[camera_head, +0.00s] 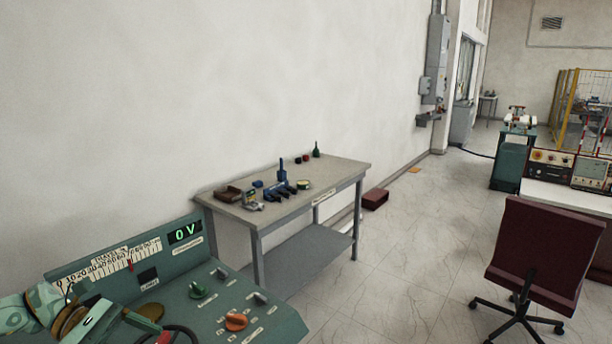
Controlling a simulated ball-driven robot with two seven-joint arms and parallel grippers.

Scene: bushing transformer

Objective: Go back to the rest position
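My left arm comes in at the bottom left corner, in front of the green control console (215,312). The end of this arm, with what looks like my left gripper (100,320), is partly cut off by the lower edge. Its fingers do not show clearly, so I cannot tell if it is open or holds anything. My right gripper is not in view. The console has a lit display (185,233) reading 0 V, a white scale (115,263), a green knob (198,290) and an orange knob (236,321).
A grey workbench (340,172) with several small tools and parts stands along the wall behind the console. A dark red box (375,199) is on the floor beyond it. A dark red wheeled chair (540,250) stands at the right by a desk with instruments (550,163). The middle floor is clear.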

